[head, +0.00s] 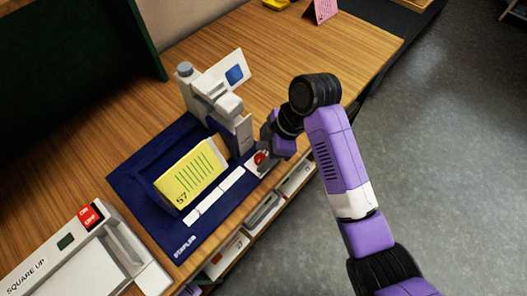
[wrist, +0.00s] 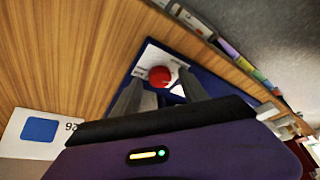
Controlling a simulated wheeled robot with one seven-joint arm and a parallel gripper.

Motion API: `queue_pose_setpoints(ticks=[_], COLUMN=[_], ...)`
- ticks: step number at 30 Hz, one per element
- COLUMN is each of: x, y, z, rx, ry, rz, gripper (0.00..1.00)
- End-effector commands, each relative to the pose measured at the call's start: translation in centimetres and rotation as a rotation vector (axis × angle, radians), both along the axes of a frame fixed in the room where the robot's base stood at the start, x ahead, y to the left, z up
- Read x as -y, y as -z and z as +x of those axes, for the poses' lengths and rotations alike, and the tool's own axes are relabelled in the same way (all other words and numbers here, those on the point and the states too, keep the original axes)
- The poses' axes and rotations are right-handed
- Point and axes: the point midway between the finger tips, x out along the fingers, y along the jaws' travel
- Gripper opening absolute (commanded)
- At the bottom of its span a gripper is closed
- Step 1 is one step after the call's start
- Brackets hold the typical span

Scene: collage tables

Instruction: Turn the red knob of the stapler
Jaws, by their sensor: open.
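The red knob (head: 261,158) is on a white plate at the right edge of the dark blue stapler base (head: 135,190). In the wrist view the round red knob (wrist: 159,77) shows between the tips of my open gripper (wrist: 160,82), with a white triangle beside it. I cannot tell whether the fingers reach around it or are still short of it. In the head view my gripper (head: 268,143) is right at the knob and partly hides it. The grey stapler (head: 215,100) stands at the back of the base. A yellow booklet (head: 188,172) marked 57 lies tilted before it.
A white "SQUARE UP" device (head: 75,260) with a red switch stands at the front left. Shelf slots (head: 262,212) run under the table's front edge. The wooden tabletop (head: 290,50) behind is mostly clear.

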Motion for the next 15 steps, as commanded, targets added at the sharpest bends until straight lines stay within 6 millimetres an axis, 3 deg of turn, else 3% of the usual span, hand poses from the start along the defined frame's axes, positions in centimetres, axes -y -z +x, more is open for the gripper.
queue_pose_setpoints(ticks=[8, 15], x=[-0.1, -0.09], y=[0.26, 0.23], z=[0.0, 0.0], rx=[0.001, 0.001], ry=[0.0, 0.0], rz=[0.0, 0.0], gripper=[0.52, 0.08])
